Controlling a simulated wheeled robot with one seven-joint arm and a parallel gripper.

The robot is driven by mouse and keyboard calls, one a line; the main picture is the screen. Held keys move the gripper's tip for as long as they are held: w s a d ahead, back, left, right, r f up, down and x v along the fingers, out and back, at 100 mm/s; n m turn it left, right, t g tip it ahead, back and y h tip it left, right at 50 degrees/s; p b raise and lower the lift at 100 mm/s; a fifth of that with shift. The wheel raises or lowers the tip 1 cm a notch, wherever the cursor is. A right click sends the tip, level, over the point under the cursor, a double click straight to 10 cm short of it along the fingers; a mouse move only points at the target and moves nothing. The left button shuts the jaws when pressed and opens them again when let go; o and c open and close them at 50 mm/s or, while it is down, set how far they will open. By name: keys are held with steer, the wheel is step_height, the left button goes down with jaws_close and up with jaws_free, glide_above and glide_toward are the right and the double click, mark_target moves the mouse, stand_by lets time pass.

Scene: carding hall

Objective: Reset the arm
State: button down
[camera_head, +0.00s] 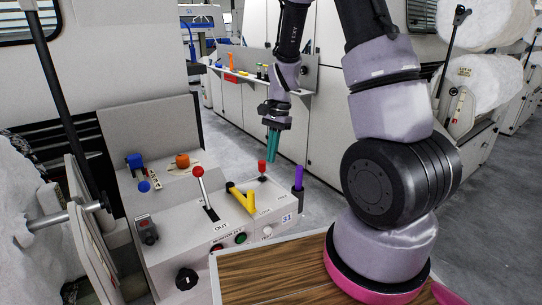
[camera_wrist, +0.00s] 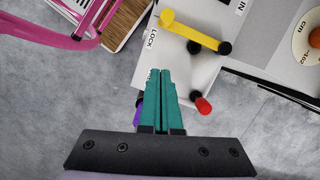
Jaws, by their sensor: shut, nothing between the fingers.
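My gripper (camera_head: 273,146) hangs from my arm with its teal fingers pointing down, just above the far right end of a light control panel (camera_head: 165,238). The fingers are closed together with nothing between them. In the wrist view the gripper (camera_wrist: 163,72) points toward the panel's edge. A red-knobbed small lever (camera_head: 262,166) is just below and left of the fingertips; its red knob also shows in the wrist view (camera_wrist: 204,106). A yellow handle (camera_head: 241,197) lies left of it, also in the wrist view (camera_wrist: 190,30). A purple handle (camera_head: 298,177) stands at the panel's right edge, mostly hidden in the wrist view.
The panel also carries a red-ball lever (camera_head: 199,174), a blue valve (camera_head: 135,160), an orange knob (camera_head: 182,160) and a black knob (camera_head: 186,278). A wooden top (camera_head: 270,272) is in front. A shelf (camera_head: 262,82) with small items is behind. Grey floor lies between.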

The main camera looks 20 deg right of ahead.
steer(key=s+d+r+n+t, duration=0.1)
steer(key=s+r, duration=0.4)
steer(key=r, duration=0.5)
steer(key=s+d+r+n+t, duration=0.1)
steer(key=s+r+n+t, duration=0.2)
steer(key=r, duration=0.6)
steer(key=s+d+r+n+t, duration=0.1)
steer(key=s+r+t, duration=0.3)
steer(key=s+r, duration=0.4)
step_height(320, 180, up, 3)
steer(key=shift+d+f+n+t, duration=0.25)
steer(key=shift+n+t, duration=0.15)
steer(key=shift+n, duration=0.5)
